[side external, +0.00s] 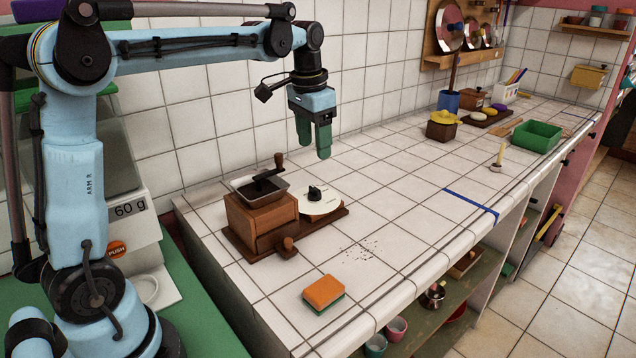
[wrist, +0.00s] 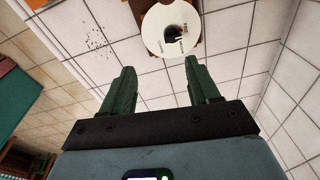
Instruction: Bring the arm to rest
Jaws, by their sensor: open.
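My gripper (side external: 315,150) hangs in the air above the tiled counter, with its green fingers pointing down. In the wrist view my gripper (wrist: 158,85) shows two green fingers spread apart with nothing between them. Below it and to the left in the side view is a wooden grinder (side external: 262,225) with a crank on top and a drawer knob at the front. A white disc (side external: 325,203) with a black knob lies beside the grinder on its wooden base; the disc also shows in the wrist view (wrist: 158,28). The gripper touches none of these.
An orange and green sponge (side external: 323,292) and dark crumbs (side external: 360,250) lie on the counter. A green tray (side external: 537,136), a candle-like stick (side external: 498,157) and a wooden box with a yellow top (side external: 442,125) stand farther right. The tiled wall is behind; the middle counter is mostly clear.

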